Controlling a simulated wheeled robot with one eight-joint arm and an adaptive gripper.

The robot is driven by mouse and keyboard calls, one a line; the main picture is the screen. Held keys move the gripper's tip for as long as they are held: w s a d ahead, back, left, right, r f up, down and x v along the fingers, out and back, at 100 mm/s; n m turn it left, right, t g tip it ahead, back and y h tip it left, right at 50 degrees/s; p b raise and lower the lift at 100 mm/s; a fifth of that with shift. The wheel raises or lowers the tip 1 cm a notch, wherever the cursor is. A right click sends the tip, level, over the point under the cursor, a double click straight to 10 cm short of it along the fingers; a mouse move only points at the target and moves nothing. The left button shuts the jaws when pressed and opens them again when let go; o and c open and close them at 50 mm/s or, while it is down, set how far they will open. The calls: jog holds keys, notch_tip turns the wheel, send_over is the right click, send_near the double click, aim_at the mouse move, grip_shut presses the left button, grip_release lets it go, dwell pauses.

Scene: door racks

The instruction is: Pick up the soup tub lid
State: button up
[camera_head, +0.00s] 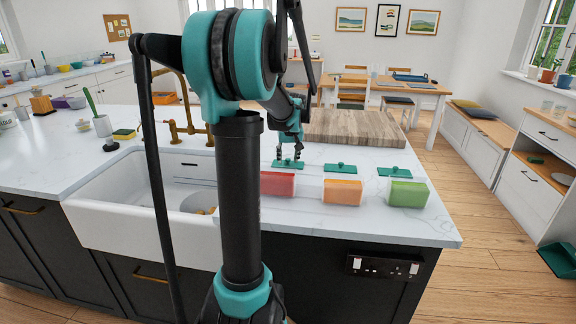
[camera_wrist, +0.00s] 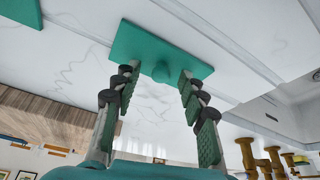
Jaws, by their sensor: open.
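Three flat green lids with small knobs lie in a row on the white counter: a left lid (camera_head: 287,164), a middle lid (camera_head: 341,168) and a right lid (camera_head: 395,172). In front of them stand a red tub (camera_head: 277,184), an orange tub (camera_head: 342,192) and a green tub (camera_head: 408,194). I cannot tell which is the soup tub. My gripper (camera_head: 290,154) is at the left lid, pointing down. In the wrist view the open fingers (camera_wrist: 157,76) stand either side of this lid's knob, with the lid (camera_wrist: 160,40) just beyond the fingertips. Contact is unclear.
A wooden board (camera_head: 352,128) lies on the counter behind the lids. A white sink (camera_head: 140,205) with a brass tap (camera_head: 188,125) is to the left. The counter's front right corner is clear. Another lid (camera_wrist: 22,12) shows in the wrist view's corner.

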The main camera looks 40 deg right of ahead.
jog(key=shift+c, duration=0.3)
jog(key=c, duration=0.9)
jog(key=shift+r, duration=0.15)
